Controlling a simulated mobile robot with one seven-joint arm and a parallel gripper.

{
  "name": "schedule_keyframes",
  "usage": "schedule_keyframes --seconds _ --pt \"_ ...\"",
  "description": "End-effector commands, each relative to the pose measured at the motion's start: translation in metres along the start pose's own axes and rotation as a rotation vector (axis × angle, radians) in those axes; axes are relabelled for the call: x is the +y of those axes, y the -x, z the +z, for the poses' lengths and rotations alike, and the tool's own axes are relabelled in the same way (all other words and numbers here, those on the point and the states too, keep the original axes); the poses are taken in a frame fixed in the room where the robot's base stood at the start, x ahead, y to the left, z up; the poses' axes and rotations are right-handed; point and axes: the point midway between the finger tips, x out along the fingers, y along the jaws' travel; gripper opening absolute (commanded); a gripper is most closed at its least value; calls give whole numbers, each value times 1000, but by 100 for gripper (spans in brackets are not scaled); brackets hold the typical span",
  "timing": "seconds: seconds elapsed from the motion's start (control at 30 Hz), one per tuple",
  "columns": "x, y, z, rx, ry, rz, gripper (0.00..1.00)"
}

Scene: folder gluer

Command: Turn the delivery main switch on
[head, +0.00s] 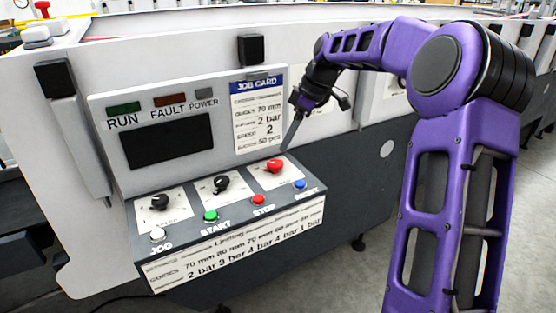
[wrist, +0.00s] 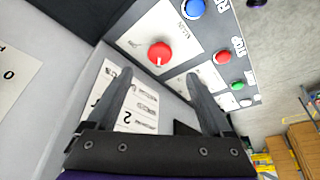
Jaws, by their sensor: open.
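The main switch is a red rotary knob (head: 274,165) on a white plate at the right of the sloping control panel. It also shows in the wrist view (wrist: 159,53), with a pale pointer mark near its lower edge; the small lettering beside it is hard to read. My gripper (head: 287,147) is just above and to the right of the knob, pointing down. In the wrist view my gripper (wrist: 158,74) is open and empty, its two fingers spread, with the knob showing beyond and between the tips. I see no contact with the knob.
Two black knobs (head: 221,184) sit left of the red one. A green start button (head: 210,216), a red stop button (head: 258,199) and a blue button (head: 300,184) line the front edge. A job card (head: 259,115) stands behind. RUN, FAULT and POWER lamps look dark.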

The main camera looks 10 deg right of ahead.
Motion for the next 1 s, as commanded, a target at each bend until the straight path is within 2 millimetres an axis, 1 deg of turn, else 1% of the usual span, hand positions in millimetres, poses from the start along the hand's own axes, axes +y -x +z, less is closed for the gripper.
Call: schedule_keyframes --seconds 0.03,0.2,0.3,0.4,0.6,0.83,0.87,1.0 --pt "-1 -13 0 0 1 -4 85" --pt "-1 -48 0 -1 0 -4 85" --pt "-1 -64 0 0 0 -3 85" --pt "0 -75 0 0 0 -2 85" --pt "0 -85 0 0 0 0 85" --pt "0 -86 0 0 -1 0 85" --pt "0 -86 0 0 -1 0 81" --pt "0 -85 0 0 -1 0 56"
